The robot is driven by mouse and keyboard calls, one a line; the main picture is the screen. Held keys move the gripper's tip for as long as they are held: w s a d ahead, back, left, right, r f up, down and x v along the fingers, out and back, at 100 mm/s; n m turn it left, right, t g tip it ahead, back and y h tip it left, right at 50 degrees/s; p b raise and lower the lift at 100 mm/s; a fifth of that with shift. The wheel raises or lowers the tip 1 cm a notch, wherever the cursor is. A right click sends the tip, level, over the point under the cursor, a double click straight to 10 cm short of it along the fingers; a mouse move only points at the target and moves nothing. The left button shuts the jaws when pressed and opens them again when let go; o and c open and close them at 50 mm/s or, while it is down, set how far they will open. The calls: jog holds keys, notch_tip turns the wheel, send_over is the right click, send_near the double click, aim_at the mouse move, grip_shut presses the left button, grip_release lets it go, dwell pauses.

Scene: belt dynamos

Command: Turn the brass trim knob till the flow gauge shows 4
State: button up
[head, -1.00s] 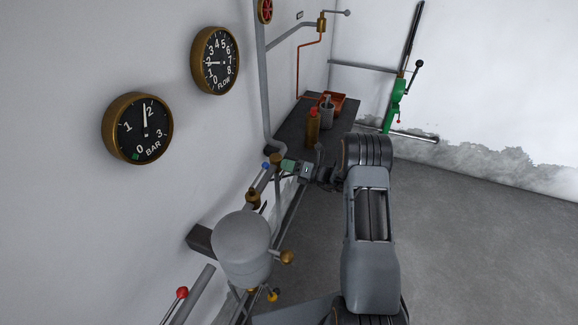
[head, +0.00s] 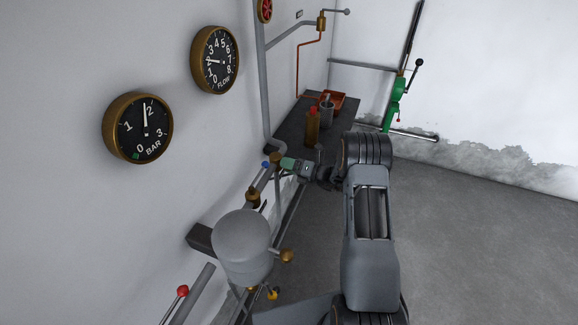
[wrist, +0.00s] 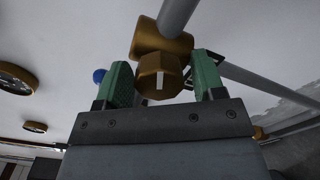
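The brass trim knob (wrist: 160,76) is faceted, with a white mark on its face, and sits below a brass fitting on a grey pipe in the wrist view. In the head view my gripper (head: 287,163) is at the pipework below the gauges, and the fingers largely hide the knob. The flow gauge (head: 215,60) has a brass rim, and its needle points left, at about 2.
The bar gauge (head: 137,128) reads a little under 2. A grey rounded tank (head: 242,240) and a red-tipped lever (head: 182,291) are nearby. A dark bench (head: 290,130) behind holds a brass bottle (head: 312,128) and a grey mug (head: 327,113). The floor at right is clear.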

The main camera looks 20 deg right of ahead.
jog(key=shift+o, duration=0.4)
jog(key=shift+d, duration=0.1)
jog(key=shift+s+d, duration=0.2)
jog(key=shift+d, duration=0.05)
jog(key=b+v, duration=0.3)
jog(key=v, duration=1)
jog(key=shift+s, duration=0.1)
